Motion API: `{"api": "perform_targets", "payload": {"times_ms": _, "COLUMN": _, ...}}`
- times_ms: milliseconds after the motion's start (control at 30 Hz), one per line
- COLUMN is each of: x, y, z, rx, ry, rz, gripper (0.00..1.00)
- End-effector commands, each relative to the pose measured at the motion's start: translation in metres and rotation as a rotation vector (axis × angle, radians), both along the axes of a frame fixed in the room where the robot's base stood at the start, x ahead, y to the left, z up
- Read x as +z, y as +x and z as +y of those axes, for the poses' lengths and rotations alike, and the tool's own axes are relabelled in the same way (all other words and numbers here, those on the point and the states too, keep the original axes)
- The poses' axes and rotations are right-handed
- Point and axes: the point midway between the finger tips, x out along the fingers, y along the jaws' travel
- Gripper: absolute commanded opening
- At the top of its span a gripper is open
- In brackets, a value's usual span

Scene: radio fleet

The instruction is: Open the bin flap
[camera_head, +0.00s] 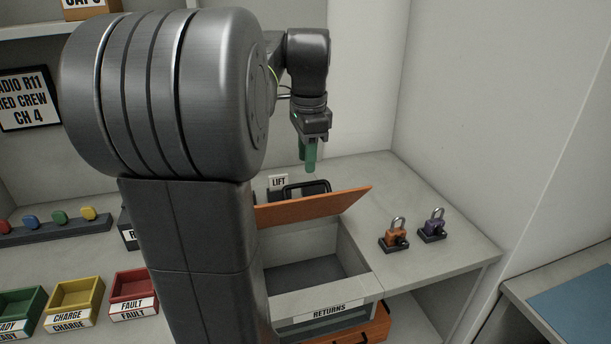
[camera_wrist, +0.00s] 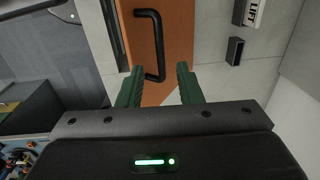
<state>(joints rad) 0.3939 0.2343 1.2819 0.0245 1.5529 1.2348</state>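The returns bin (camera_head: 328,298) is a grey box with a "RETURNS" label on its front. Its orange flap (camera_head: 325,205) is tilted up, and the bin's inside shows below it. The flap's black bar handle (camera_head: 307,186) is on its upper face. My gripper (camera_head: 309,170) is above the handle, its green fingers pointing down. In the wrist view my gripper (camera_wrist: 158,82) has its fingers apart with nothing gripped. The flap (camera_wrist: 179,40) and the handle (camera_wrist: 158,45) lie beyond them, the handle's near end between the fingertips in the picture. My arm hides the bin's left side.
A "LIFT" sign (camera_head: 278,182) stands behind the flap. An orange padlock (camera_head: 395,236) and a purple padlock (camera_head: 433,226) are on the counter to the right. Red (camera_head: 134,285), yellow (camera_head: 76,296) and green (camera_head: 18,304) trays are at left. Counter right of the bin is mostly clear.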

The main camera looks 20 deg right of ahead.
Motion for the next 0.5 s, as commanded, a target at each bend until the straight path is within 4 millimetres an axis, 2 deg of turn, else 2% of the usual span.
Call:
{"api": "perform_targets", "payload": {"times_ms": 33, "x": -0.011, "y": 0.001, "z": 0.000, "rx": 0.000, "ry": 0.001, "rz": 0.003, "gripper": 0.32}}
{"api": "perform_targets", "payload": {"times_ms": 200, "x": -0.037, "y": 0.003, "z": 0.000, "rx": 0.000, "ry": 0.001, "rz": 0.002, "gripper": 0.32}}
{"api": "perform_targets", "payload": {"times_ms": 333, "x": -0.048, "y": 0.004, "z": 0.000, "rx": 0.000, "ry": 0.001, "rz": 0.001, "gripper": 0.32}}
{"api": "perform_targets", "payload": {"times_ms": 500, "x": -0.053, "y": 0.004, "z": 0.000, "rx": 0.000, "ry": 0.001, "rz": -0.001, "gripper": 0.32}}
